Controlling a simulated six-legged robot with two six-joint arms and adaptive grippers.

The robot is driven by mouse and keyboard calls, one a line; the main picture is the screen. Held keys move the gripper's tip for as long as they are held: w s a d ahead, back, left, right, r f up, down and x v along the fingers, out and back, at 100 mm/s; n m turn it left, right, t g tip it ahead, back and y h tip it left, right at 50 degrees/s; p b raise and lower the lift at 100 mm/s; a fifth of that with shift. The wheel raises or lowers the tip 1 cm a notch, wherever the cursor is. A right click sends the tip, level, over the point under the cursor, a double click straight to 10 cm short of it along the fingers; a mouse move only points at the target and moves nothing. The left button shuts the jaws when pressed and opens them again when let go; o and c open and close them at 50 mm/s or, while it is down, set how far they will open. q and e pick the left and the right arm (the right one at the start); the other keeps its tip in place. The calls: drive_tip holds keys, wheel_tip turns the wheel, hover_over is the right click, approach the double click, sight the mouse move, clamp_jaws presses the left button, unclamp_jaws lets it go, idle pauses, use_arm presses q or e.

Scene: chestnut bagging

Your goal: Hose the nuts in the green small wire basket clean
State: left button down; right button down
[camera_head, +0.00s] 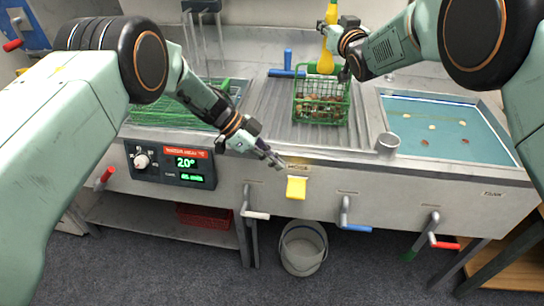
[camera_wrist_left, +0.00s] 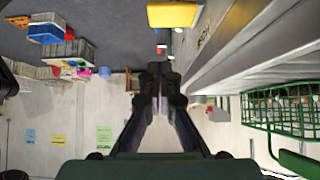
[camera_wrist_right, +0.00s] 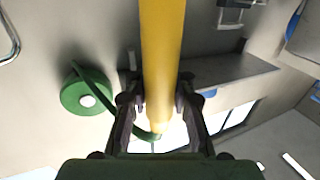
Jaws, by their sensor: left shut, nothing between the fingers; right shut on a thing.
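The green small wire basket (camera_head: 322,99) stands on the ribbed steel drainboard with brown nuts inside; its side also shows in the left wrist view (camera_wrist_left: 285,111). My right gripper (camera_head: 335,32) is shut on the yellow hose wand (camera_head: 327,50), whose wide lower end hangs just above the basket's back edge. The wand also fills the middle of the right wrist view (camera_wrist_right: 162,60). No water is visible from it. My left gripper (camera_head: 277,163) is shut and empty at the sink's front, just above and left of the yellow hose paddle (camera_head: 296,187), apart from it.
A right basin (camera_head: 497,130) holds water with several nuts. A green mesh (camera_head: 175,112) covers the left basin. White, blue and red levers line the front below.

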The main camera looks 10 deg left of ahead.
use_arm(q)
hover_over(300, 193)
drive_tip(key=a, duration=0.3)
drive_tip(key=f, duration=0.4)
drive_tip(key=shift+d+f, duration=0.2)
drive_tip(key=shift+f, duration=0.2)
use_arm(e)
drive_tip(key=shift+w, duration=0.1)
use_arm(q)
wheel_tip(300, 193, down, 2)
drive_tip(key=shift+a+f, duration=0.1)
drive_tip(key=shift+a, duration=0.05)
drive_tip(key=shift+w+f, duration=0.1)
drive_tip(key=shift+f, duration=0.65)
